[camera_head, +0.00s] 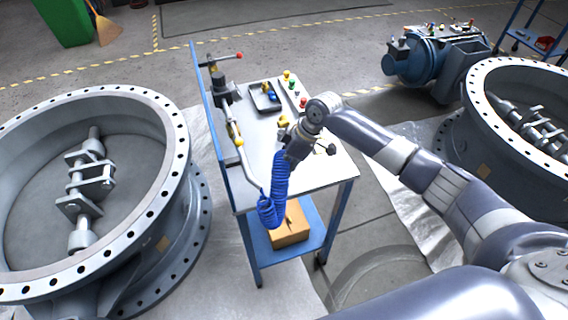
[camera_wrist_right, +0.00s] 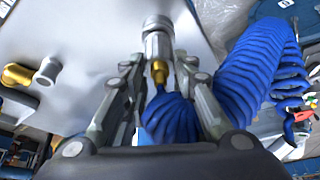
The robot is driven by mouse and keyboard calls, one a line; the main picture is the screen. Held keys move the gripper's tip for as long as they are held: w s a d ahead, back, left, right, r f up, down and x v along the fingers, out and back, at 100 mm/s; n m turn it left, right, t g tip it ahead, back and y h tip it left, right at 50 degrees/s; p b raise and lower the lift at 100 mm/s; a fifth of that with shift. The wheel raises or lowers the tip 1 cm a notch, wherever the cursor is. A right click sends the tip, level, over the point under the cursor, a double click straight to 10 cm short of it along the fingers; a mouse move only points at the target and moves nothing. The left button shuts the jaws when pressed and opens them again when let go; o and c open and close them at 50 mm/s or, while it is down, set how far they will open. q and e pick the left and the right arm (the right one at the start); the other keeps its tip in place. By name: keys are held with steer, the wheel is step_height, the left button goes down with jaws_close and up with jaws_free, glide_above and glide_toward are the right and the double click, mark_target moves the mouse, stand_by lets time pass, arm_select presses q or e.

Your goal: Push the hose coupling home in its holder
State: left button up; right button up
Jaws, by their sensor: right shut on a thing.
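The hose coupling (camera_wrist_right: 158,46) is a grey metal cylinder with a brass fitting at its near end, where the blue hose joins. My right gripper (camera_wrist_right: 158,64) is shut on it, one finger on each side. In the head view my right gripper (camera_head: 296,148) is over the right part of the workbench, and its fingertips and the coupling are hard to make out. The coiled blue hose (camera_head: 274,190) hangs from there past the bench's front edge; it fills the right of the wrist view (camera_wrist_right: 250,70). I cannot clearly pick out the holder. My left gripper is not in view.
The workbench (camera_head: 318,172) has a blue side panel, a pale bent pipe (camera_head: 248,165) and a dark tray (camera_head: 264,97). A cardboard box (camera_head: 290,226) sits on its lower shelf. Large flanged valves stand left (camera_head: 172,130) and right (camera_head: 476,110).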

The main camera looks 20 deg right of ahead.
steer(key=shift+f, duration=0.3)
steer(key=o, duration=1.1)
steer(key=shift+c, duration=0.2)
steer(key=o, duration=0.5)
steer(key=shift+r, duration=0.1)
steer(key=shift+r+p, duration=3.55)
steer(key=shift+r, duration=0.2)
